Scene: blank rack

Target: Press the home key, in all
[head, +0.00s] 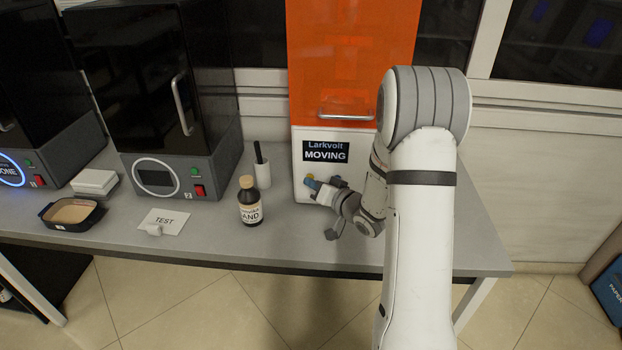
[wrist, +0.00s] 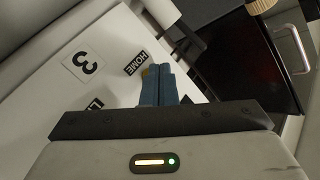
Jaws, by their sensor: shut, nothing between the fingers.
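The Larkvolt machine has an orange front door (head: 352,60) and a white lower panel (head: 365,148). Its dark display (head: 325,152) reads "Larkvolt MOVING". My gripper (head: 313,184) is at the left part of this panel with its blue fingers together and empty. In the wrist view the shut fingers (wrist: 158,69) point at the panel beside the "HOME" label (wrist: 135,63). A yellow key (wrist: 146,73) shows partly at the fingertips, mostly hidden by them. I cannot tell whether the fingers touch it. A "3" label (wrist: 83,63) is on the panel.
A brown bottle (head: 249,204) and a white cylinder with a black stick (head: 262,170) stand left of my gripper. Two dark machines, one with a red switch (head: 199,190), a "TEST" card (head: 172,219) and a black tray (head: 48,217) are farther left. The bench's right end is clear.

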